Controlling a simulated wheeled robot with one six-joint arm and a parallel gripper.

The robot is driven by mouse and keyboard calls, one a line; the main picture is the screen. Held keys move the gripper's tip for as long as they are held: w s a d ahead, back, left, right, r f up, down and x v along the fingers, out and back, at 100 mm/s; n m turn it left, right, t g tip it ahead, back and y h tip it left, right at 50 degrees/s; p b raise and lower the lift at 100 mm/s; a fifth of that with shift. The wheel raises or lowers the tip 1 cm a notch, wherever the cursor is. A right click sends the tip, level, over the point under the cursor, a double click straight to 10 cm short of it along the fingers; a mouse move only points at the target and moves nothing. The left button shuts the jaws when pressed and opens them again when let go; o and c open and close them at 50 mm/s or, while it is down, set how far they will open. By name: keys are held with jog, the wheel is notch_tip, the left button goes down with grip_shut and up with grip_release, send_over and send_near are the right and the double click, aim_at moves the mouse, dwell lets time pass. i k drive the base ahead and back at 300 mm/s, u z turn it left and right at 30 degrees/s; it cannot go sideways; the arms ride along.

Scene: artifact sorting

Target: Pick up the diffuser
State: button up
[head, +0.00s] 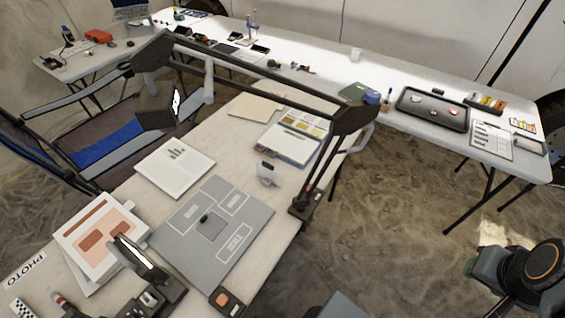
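I cannot tell for sure which thing is the diffuser. A small whitish piece (267,173) stands upright on the near table, just right of the grey mat (180,238), and may be it. Nothing touches it that I can see. A part of my own arm shows at the bottom right, with an orange ring on a dark round joint. My gripper's fingers are not in view.
A dark jointed lamp arm (262,72) spans over the near table (225,137), its lamp head (160,108) hanging left. Papers, a binder (292,143) and small tools crowd this table. A long table (330,68) stands behind. Sandy ground lies between.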

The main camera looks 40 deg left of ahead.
aim_at(265, 168)
jog(key=i, duration=1.1)
jog(key=u, duration=3.5)
jog(key=i, duration=0.5)
